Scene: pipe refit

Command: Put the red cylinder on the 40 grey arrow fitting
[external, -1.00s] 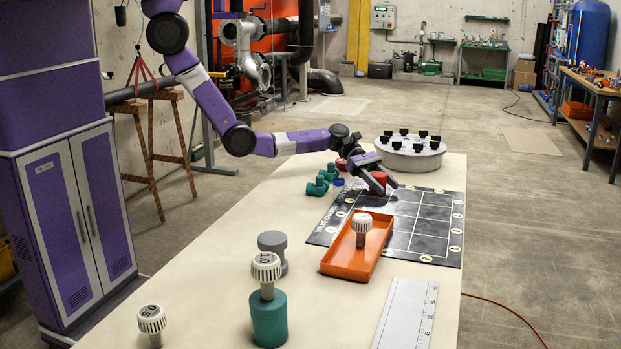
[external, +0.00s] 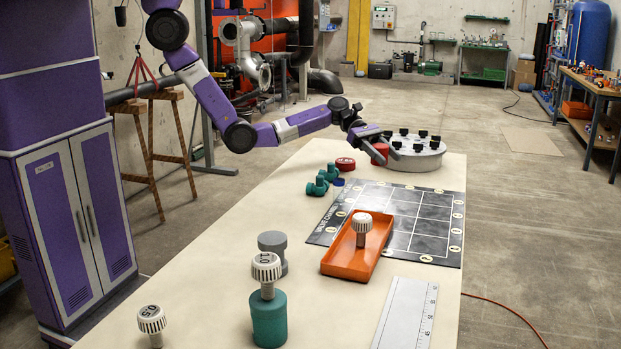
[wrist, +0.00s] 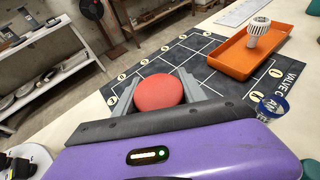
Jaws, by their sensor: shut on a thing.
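The red cylinder (external: 379,153) is between the fingers of my gripper (external: 384,150), which is shut on it and holds it above the table's far part. In the wrist view the round red top of the cylinder (wrist: 158,91) shows between the two grey fingers. I cannot read a 40 on any fitting. White-topped fittings stand in the orange tray (external: 350,262), on a teal cylinder (external: 268,320) and at the near left (external: 152,322). The tray's fitting also shows in the wrist view (wrist: 258,28). A grey knob-shaped piece (external: 272,243) stands behind the teal cylinder.
A black gridded mat (external: 432,228) lies under part of the tray. A round grey plate with black knobs (external: 412,160) stands close to my gripper.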

